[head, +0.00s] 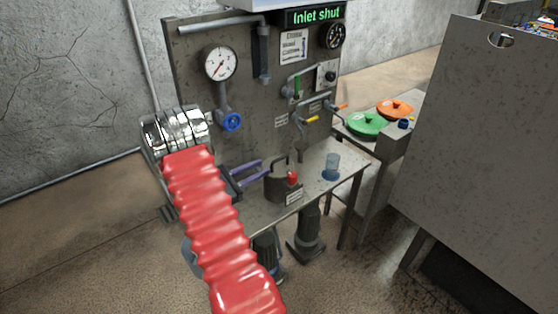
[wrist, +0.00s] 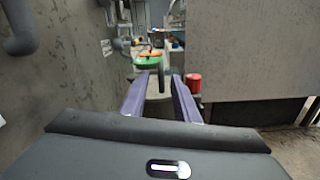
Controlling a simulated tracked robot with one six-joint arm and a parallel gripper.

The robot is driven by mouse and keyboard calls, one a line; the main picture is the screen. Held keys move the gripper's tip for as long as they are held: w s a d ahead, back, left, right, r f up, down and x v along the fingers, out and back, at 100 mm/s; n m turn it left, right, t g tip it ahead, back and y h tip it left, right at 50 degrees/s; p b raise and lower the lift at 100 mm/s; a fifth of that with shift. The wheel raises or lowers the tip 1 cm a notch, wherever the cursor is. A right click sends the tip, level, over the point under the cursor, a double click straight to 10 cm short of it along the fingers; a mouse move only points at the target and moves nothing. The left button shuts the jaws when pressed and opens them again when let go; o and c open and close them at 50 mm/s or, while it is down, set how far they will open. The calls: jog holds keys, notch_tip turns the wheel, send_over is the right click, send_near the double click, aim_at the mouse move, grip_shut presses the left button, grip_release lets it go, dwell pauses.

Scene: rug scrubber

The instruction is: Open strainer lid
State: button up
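The strainer (head: 276,188) is a dark round pot on the metal bench, with a red knob (head: 292,178) and a small label at its front. A dark bent handle (head: 284,158) stands up at its top. I cannot tell whether the lid is seated or loose. My gripper (head: 260,168) has two purple fingers, apart and empty, level with the strainer top and just left of it. In the wrist view, the fingers of my gripper (wrist: 160,77) point forward, with the dark handle (wrist: 165,82) beyond or between their tips. The red knob (wrist: 194,83) is right of the right finger.
A panel (head: 185,75) with gauges, a blue valve wheel (head: 232,122) and levers stands behind, its display reading "Inlet shut". A blue cup (head: 331,168) stands right of the strainer. Green (head: 367,124) and orange (head: 395,109) lids lie farther right. A large grey cabinet (head: 480,150) blocks the right.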

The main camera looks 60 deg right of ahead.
aim_at(279, 159)
jog(key=x, duration=0.9)
jog(key=shift+s+d, duration=0.1)
grip_shut()
jog(key=shift+r, duration=0.1)
jog(key=shift+w, duration=0.2)
dwell(0.3)
